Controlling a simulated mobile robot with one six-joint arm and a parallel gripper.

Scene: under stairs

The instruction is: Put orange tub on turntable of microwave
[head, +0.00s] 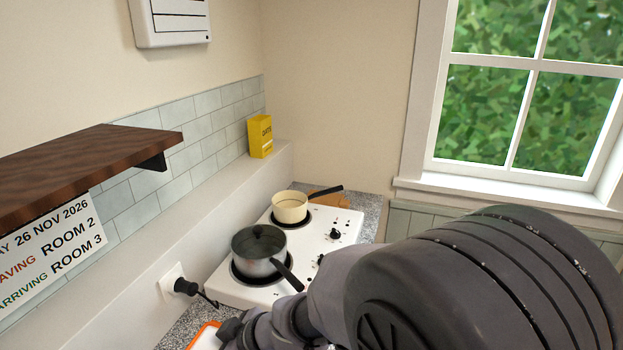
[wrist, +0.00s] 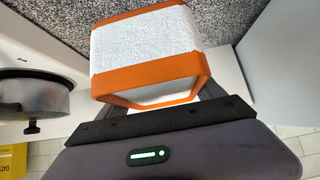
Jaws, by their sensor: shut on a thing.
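The orange tub (head: 203,336) shows only as an orange and white corner at the bottom edge of the head view. In the wrist view the orange tub (wrist: 145,81) fills the middle, with orange rims, a white textured side band and a pale face towards the camera. My gripper (head: 232,330) is shut on it; in the wrist view the dark fingers of my gripper (wrist: 150,78) lie on either side of it. The fingertips are partly hidden. I cannot make out the microwave or its turntable in either view.
A white hob (head: 318,240) carries a grey lidded pot (head: 258,252) and a cream pan (head: 289,206), handles sticking out. A brown shelf (head: 90,160) juts out at left. A plug (head: 184,286) sits in the wall socket. A yellow box (head: 260,136) stands on the ledge. Speckled worktop (wrist: 215,18) lies beyond the tub.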

